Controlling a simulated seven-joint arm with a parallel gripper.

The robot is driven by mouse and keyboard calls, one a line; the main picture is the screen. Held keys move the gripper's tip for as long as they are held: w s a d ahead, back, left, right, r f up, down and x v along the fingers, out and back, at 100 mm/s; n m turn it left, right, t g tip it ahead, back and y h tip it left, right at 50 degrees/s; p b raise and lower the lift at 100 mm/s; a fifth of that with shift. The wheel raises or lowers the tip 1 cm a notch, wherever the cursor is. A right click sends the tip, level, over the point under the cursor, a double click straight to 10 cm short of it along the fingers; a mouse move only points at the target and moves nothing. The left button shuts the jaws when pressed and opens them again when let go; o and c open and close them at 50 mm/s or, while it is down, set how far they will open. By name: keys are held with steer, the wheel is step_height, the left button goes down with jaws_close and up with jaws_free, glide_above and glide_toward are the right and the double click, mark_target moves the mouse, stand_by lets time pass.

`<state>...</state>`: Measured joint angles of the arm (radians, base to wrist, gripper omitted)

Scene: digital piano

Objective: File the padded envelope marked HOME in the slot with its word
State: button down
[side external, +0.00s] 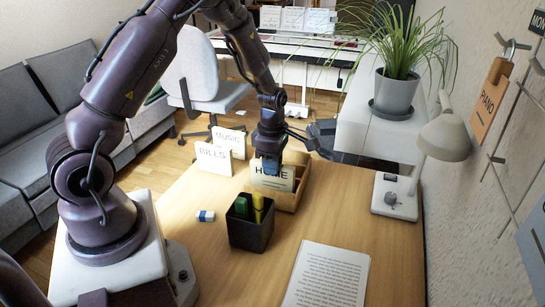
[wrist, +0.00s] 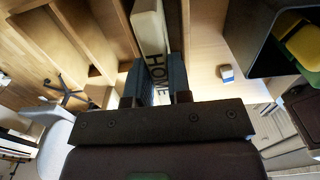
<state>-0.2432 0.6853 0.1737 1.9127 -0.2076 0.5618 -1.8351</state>
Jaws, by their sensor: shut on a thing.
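The pale padded envelope marked HOME (side external: 272,182) stands upright in my gripper (side external: 268,163). The envelope (wrist: 150,28) also shows in the wrist view, pinched between the two dark fingers of my gripper (wrist: 156,85). A wooden slotted holder (side external: 300,188) is right behind and beside the envelope; its dividers (wrist: 82,35) fill the upper left of the wrist view. I cannot tell whether the envelope's lower edge is inside a slot or in front of the holder. No HOME word on the holder is readable.
White pieces marked MUSIC (side external: 230,140) and BILLS (side external: 213,158) stand left of the holder. A black pen cup (side external: 250,230) is close in front. A white eraser with a blue band (side external: 205,216), a printed sheet (side external: 328,275) and a lamp (side external: 445,137) are nearby.

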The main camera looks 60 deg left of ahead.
steer(key=c, duration=1)
jaws_free()
steer(key=shift+r, duration=2.45)
steer(key=shift+r, duration=0.1)
step_height(320, 180, up, 13)
steer(key=shift+f, duration=0.1)
